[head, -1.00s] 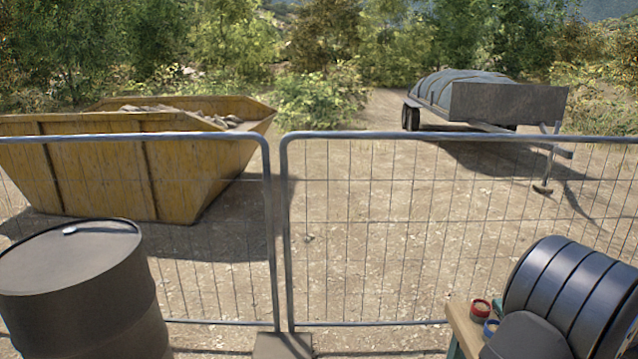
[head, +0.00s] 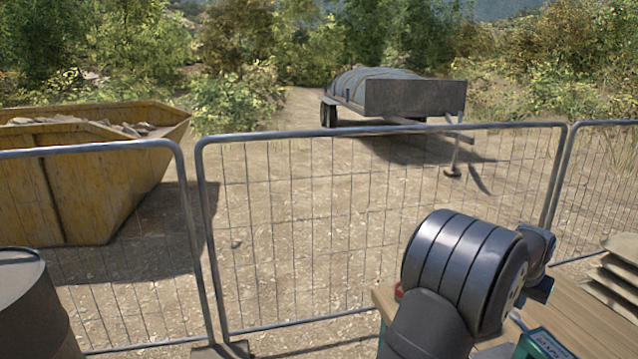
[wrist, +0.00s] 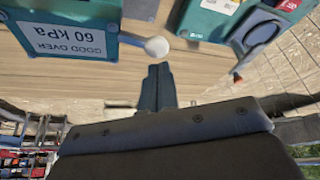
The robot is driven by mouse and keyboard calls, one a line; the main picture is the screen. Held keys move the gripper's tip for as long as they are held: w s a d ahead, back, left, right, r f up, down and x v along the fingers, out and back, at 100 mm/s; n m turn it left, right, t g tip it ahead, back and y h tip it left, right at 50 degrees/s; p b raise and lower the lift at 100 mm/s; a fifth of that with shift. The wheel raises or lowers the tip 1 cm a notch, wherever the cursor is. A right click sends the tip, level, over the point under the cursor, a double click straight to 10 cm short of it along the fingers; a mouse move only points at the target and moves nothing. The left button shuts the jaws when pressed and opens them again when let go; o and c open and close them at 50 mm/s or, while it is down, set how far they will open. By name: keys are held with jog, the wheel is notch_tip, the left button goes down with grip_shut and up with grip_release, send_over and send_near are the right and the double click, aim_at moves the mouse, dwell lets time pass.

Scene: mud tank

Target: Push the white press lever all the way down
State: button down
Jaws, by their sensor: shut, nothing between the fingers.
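The box carries a white label reading "GOOD OVER 60 kPa". My gripper (wrist: 158,68) is shut and empty, with its fingertips close beside the knob. I cannot tell whether they touch it. In the head view my arm hides much of the bench, and the lever does not show there.
A wooden bench (head: 588,311) with a teal case (head: 545,345) lies at the lower right. A second teal unit (wrist: 213,18) is near the knob. A wire fence (head: 330,230) stands behind the bench.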

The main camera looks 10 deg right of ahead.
aim_at(514, 315)
jog(key=shift+r, duration=1.95)
